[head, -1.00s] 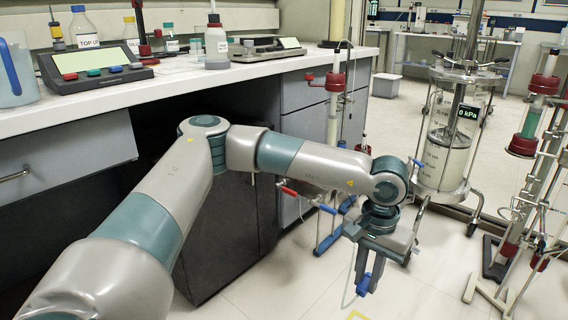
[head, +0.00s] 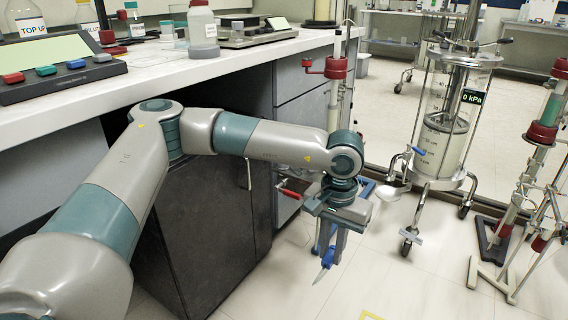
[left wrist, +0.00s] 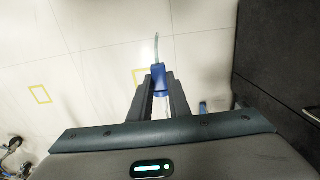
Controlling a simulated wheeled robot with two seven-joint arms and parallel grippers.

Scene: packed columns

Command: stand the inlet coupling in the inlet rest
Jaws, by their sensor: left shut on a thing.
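The inlet coupling (head: 327,258), a small blue piece with a thin pale tube pointing down and slightly left, is in my left gripper (head: 331,246). The gripper is shut on it and hangs low in front of the dark cabinet's right side, above the floor. In the left wrist view the blue coupling (left wrist: 158,76) sits between the fingertips (left wrist: 158,84), its pale tube pointing away over the floor tiles. I cannot make out the inlet rest for certain; my left arm covers the lower part of the near column (head: 340,95). My right gripper is not in view.
A blue-framed base (head: 366,187) and a red-handled valve (head: 288,192) lie close behind the left gripper. A wheeled clear vessel (head: 442,140) stands to the right, with another column (head: 541,132) beyond. The bench (head: 150,72) runs along the left. Floor in front is open.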

